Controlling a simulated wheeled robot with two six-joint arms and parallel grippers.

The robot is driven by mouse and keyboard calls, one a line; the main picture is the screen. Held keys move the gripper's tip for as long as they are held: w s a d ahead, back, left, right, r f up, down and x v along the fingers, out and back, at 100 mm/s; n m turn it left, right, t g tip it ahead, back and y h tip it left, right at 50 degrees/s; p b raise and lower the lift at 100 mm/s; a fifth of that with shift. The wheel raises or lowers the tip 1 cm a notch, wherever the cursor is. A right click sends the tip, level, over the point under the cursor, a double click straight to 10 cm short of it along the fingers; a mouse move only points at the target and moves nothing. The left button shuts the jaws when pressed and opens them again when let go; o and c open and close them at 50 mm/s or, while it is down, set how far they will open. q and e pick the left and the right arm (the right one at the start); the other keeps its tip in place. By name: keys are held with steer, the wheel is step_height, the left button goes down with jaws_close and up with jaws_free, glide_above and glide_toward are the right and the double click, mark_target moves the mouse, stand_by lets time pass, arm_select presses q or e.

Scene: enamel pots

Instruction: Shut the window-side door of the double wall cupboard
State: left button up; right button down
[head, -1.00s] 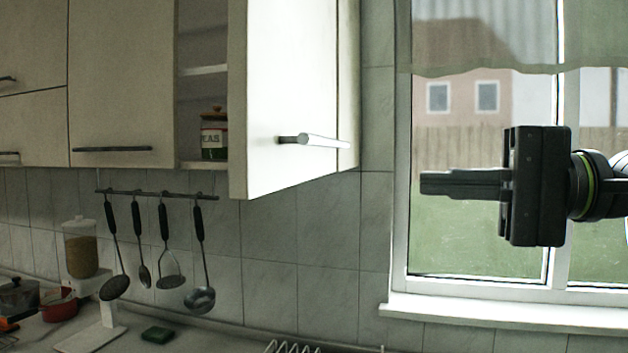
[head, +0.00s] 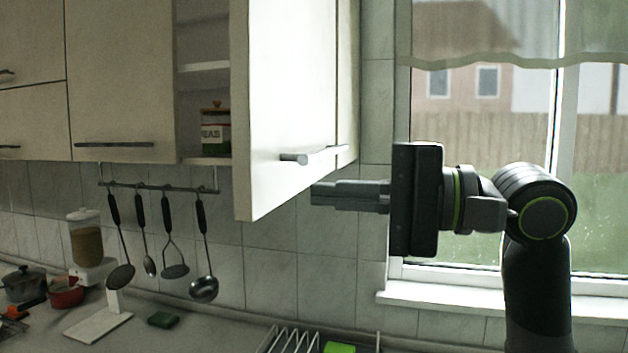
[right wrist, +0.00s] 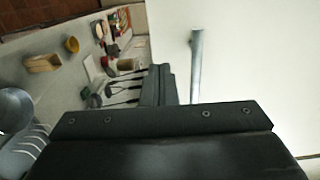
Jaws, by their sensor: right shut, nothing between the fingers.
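The window-side door (head: 285,85) of the double wall cupboard stands open, swung out toward me. Its bar handle (head: 315,155) is near its lower edge. Behind it the open compartment shows shelves and a labelled jar (head: 214,132). The other door (head: 120,85) is shut. My right gripper (head: 313,194) is shut and empty, its fingers pointing left just below the open door's handle in the head view; I cannot tell if it touches the door. In the right wrist view the fingers (right wrist: 160,85) lie left of the handle (right wrist: 196,65) and white door panel (right wrist: 260,70). My left gripper is not in view.
Utensils (head: 160,235) hang from a rail under the cupboard. The counter (head: 200,330) below holds pots (head: 65,292), a grain dispenser (head: 87,245) and a dish rack (head: 290,340). The window (head: 470,180) is behind my right arm.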

steer(key=shift+p+x, duration=0.4)
steer(key=shift+x, duration=0.9)
steer(key=shift+a, duration=0.1)
